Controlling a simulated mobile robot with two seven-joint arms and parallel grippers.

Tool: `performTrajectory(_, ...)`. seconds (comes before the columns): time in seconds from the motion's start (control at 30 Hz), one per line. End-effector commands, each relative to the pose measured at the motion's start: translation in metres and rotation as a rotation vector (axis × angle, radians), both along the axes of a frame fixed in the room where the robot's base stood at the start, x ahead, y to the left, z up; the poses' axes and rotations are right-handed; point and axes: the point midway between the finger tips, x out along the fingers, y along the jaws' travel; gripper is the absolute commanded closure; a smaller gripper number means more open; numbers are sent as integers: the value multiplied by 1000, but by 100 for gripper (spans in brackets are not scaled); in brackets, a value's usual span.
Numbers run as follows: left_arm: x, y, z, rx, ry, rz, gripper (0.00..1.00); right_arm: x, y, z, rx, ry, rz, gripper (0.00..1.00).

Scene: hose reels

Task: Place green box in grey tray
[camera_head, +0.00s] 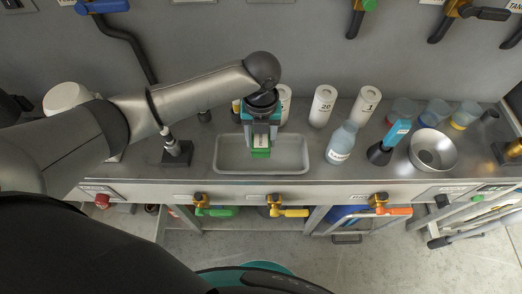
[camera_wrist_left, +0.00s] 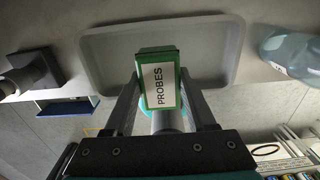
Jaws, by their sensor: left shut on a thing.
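The green box (camera_head: 261,153) has a white label and is held in my left gripper (camera_head: 261,147). In the left wrist view the label on the box (camera_wrist_left: 160,84) reads "PROBES", and the fingers of my left gripper (camera_wrist_left: 160,100) close on it from both sides. The grey tray (camera_head: 228,166) is a shallow rectangular tray on the counter, and its rim also shows in the left wrist view (camera_wrist_left: 110,60). The box is over the tray's area; I cannot tell whether it touches the tray floor. My right gripper is not in view.
A dark stand (camera_head: 177,151) is on the left. Valves line the counter's front.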

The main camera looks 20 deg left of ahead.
Motion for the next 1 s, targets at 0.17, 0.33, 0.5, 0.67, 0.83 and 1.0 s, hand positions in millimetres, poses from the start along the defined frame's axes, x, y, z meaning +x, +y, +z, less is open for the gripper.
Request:
performTrajectory(0.17, 0, -1, -13, -1, 1, -1, 100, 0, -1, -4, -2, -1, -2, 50)
performTrajectory(0.33, 0, 0, -36, -1, 2, 1, 100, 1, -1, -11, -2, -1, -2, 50)
performTrajectory(0.5, 0, 0, -54, 0, 0, -1, 100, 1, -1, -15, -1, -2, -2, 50)
performTrajectory(0.67, 0, 0, -52, -1, -1, -1, 100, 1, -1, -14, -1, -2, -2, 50)
performTrajectory(0.83, 0, 0, -55, 0, 0, 0, 100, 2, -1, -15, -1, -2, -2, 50)
performTrajectory(1.0, 0, 0, -55, 0, 0, 0, 27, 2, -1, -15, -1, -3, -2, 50)
